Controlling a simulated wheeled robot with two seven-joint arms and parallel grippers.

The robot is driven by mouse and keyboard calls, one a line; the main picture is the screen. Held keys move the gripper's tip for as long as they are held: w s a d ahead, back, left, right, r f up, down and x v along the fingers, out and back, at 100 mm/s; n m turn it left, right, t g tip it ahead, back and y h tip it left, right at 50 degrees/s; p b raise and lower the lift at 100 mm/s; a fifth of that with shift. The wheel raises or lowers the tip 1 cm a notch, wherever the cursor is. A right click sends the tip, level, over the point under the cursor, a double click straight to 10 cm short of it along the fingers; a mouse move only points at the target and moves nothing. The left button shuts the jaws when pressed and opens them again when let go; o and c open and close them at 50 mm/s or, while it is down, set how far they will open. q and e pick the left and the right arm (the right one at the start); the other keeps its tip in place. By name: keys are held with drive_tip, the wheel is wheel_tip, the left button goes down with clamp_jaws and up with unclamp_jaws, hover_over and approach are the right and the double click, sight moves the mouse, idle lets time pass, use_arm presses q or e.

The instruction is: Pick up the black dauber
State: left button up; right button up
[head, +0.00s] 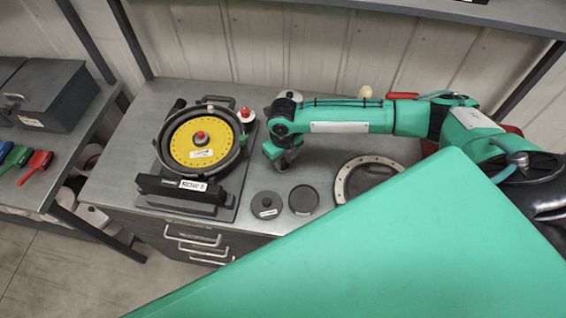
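The left one (267,204) has a small pale mark or knob on top. The right one (304,199) looks like a flat dark disc. I cannot tell for sure which, if either, is the black dauber. My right gripper (283,163) points down over the bench, just right of the seed meter and behind the two round pieces, apart from them. Its fingers are small and dark, and I cannot tell whether they are open. My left gripper is not in view.
The seed meter, with a yellow disc (181,148) and red centre knob, stands on a dark base at left. A red-and-white knob (245,115) is beside it. A pale-rimmed ring (342,184) lies at right. A dark toolbox (55,95) and coloured-handled tools (35,163) are on the left bench.

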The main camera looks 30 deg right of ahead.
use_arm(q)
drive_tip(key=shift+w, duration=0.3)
use_arm(e)
drive_tip(key=shift+c, duration=1.3)
drive_tip(key=shift+r, duration=0.2)
